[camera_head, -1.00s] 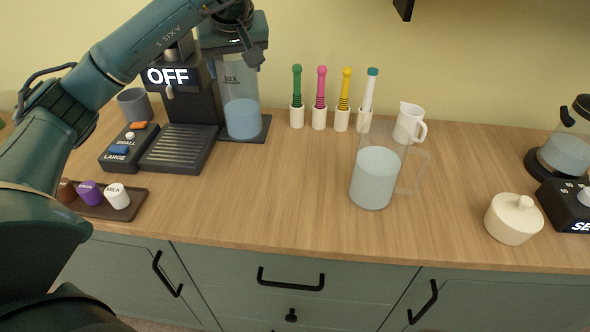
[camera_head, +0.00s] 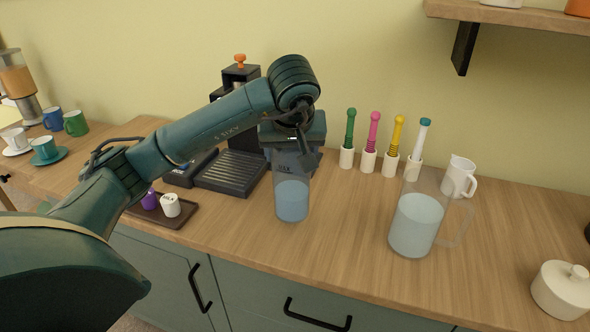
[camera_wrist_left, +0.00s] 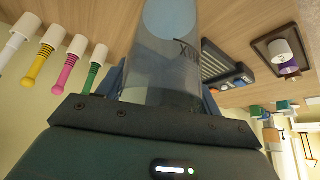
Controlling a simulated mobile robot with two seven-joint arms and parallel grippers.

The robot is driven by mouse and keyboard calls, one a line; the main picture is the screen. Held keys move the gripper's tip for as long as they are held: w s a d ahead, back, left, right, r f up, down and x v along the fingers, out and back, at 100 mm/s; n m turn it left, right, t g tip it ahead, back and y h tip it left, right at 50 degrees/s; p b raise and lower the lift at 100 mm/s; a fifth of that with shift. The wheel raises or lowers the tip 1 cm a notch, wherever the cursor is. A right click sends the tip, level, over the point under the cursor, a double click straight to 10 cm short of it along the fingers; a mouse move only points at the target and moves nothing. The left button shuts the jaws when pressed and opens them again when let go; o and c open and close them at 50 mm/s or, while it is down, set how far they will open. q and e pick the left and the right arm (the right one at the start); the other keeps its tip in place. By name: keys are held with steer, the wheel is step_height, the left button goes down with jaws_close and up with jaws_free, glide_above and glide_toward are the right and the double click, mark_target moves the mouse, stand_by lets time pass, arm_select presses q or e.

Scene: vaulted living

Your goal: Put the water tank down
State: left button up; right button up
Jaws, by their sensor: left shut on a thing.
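The water tank (camera_head: 292,198) is a clear cylinder with blue water in its lower part and a MAX mark near the top. My left gripper (camera_head: 293,150) is shut on its upper part from above and behind. The tank is upright over the wooden counter, in front of and right of the coffee machine. I cannot tell whether its base touches the counter. In the left wrist view the tank (camera_wrist_left: 165,62) lies between the fingers of my left gripper (camera_wrist_left: 162,88). My right gripper is in neither view.
The coffee machine's drip tray (camera_head: 232,172) is left of the tank. A large glass pitcher (camera_head: 416,222) of water stands to the right. Several coloured-handled tools stand in white holders (camera_head: 368,163) behind. Bare counter (camera_head: 340,225) lies between tank and pitcher. A small dark tray (camera_head: 165,215) holds little cups.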

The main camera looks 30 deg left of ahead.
arm_select(q)
step_height(320, 180, down, 4)
steer(key=shift+r, duration=0.15)
steer(key=shift+f, duration=0.2)
steer(key=o, duration=1.7)
steer(key=shift+c, duration=0.2)
steer(key=shift+r, duration=0.1)
